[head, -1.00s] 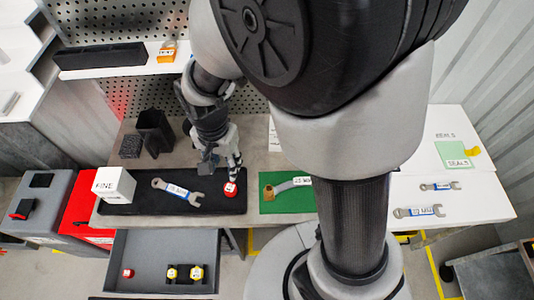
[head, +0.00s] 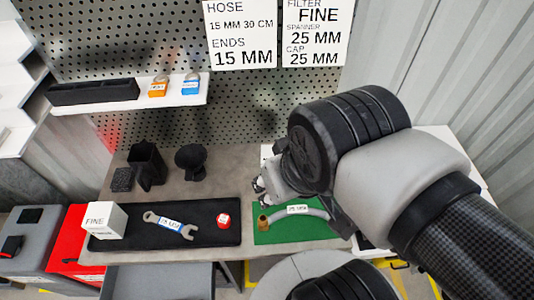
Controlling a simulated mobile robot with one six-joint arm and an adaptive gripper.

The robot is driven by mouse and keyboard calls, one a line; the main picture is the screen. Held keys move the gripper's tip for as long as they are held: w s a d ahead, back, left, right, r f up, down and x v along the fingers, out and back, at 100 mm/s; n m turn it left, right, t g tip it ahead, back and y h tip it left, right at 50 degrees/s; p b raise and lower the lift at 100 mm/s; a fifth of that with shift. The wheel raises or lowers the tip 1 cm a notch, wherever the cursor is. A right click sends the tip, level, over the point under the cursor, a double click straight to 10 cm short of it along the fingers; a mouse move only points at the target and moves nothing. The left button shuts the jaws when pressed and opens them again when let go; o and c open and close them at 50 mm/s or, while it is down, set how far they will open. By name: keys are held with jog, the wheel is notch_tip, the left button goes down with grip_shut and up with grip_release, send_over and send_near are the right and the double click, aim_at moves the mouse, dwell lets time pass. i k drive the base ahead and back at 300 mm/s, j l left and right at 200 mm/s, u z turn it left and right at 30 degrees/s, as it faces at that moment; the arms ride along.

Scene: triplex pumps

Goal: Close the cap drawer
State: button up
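The grey cap drawer (head: 160,281) extends out below the front edge of the workbench at the bottom of the head view. Only its back part shows; its front and the caps in it are outside the picture. A red cap (head: 223,219) with a white top sits on the right part of the black mat (head: 200,239). My gripper (head: 262,190) is above the left part of the green mat (head: 273,236), apart from the drawer and the red cap. My arm partly hides it, and its finger opening is unclear.
A 15 MM spanner (head: 168,226) and a white FINE box (head: 104,220) are on the black mat. A grey hose (head: 300,212) with a brass end lies on the green mat. A red drawer unit (head: 75,240) stands left of the cap drawer.

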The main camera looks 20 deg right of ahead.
aim_at(158, 282)
jog(key=u, duration=2.2)
jog(key=i+j+u, duration=0.15)
jog(key=k, duration=0.05)
